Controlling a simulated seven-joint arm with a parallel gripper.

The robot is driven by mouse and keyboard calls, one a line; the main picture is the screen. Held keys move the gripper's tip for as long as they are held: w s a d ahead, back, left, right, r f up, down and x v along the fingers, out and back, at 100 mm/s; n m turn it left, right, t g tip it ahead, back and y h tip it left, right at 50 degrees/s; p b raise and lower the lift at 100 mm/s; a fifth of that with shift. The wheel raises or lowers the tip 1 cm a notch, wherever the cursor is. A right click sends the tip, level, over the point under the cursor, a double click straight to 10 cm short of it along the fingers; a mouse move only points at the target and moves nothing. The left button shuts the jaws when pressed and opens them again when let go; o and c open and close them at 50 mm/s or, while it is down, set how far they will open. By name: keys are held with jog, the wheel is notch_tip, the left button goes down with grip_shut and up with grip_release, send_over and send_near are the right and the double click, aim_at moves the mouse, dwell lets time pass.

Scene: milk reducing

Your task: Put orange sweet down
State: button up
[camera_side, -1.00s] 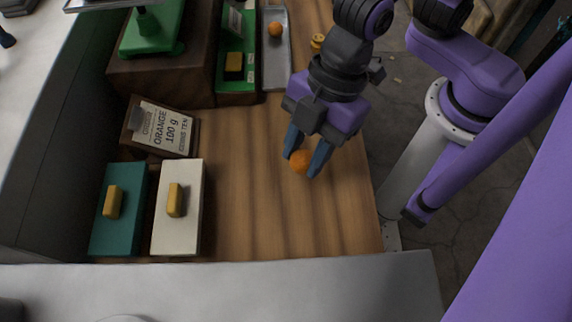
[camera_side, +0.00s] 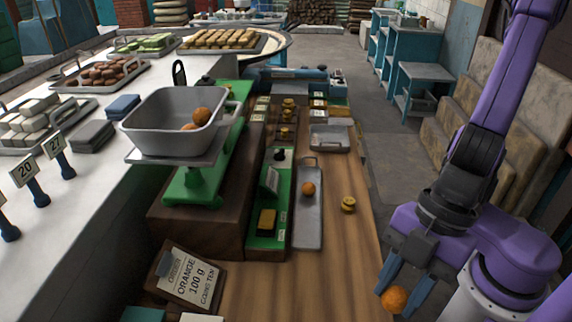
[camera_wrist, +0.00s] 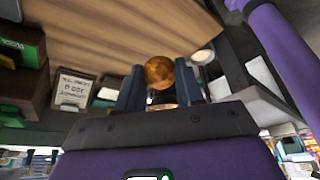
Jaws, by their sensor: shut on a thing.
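An orange sweet (camera_side: 394,299), a small round ball, is held between the blue-grey fingers of my gripper (camera_side: 400,295). In the side view they are low at the right, by the right edge of the wooden counter (camera_side: 345,255). In the wrist view the sweet (camera_wrist: 159,72) sits between the two fingertips (camera_wrist: 160,85). Another orange sweet (camera_side: 308,189) lies on a narrow grey tray (camera_side: 309,232). Orange sweets (camera_side: 201,116) also lie in the grey pan (camera_side: 160,110) of the green scale (camera_side: 195,185).
A card reading "ORANGE 100 g" (camera_side: 187,278) stands left of the bare counter. An empty grey tray (camera_side: 330,138) is farther back.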

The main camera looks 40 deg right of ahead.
jog(key=w+a+r+m+t, duration=0.1)
jog(key=w+a+r+m, duration=0.2)
jog(key=w+a+r, duration=0.35)
jog(key=w+a+r+m+t, duration=0.2)
jog(key=w+a+r+m, duration=0.15)
jog(key=w+r, duration=0.55)
jog(key=w+d+r+m+h, duration=0.1)
jog(key=w+d+r+m, duration=0.15)
jog(key=w, duration=0.25)
jog(key=w+d+r+m+t+h, duration=0.1)
jog(key=w+d+r+m, duration=0.1)
jog(key=w+d+r, duration=0.3)
jog(key=w+d+r+m+h, duration=0.1)
jog(key=w+r+m, duration=0.2)
jog(key=w, duration=0.3)
send_near(174, 123)
jog(key=shift+w+f, duration=0.4)
jog(key=shift+f, duration=0.1)
jog(key=shift+w+a+f, duration=0.2)
jog(key=shift+w+f, duration=0.1)
jog(key=shift+f, duration=0.05)
jog(key=shift+s+x, duration=0.2)
jog(key=shift+x, duration=0.8)
jog(key=shift+s+x, duration=0.15)
jog(key=shift+x, duration=0.8)
jog(key=shift+d+f, duration=0.1)
jog(key=shift+f, duration=0.2)
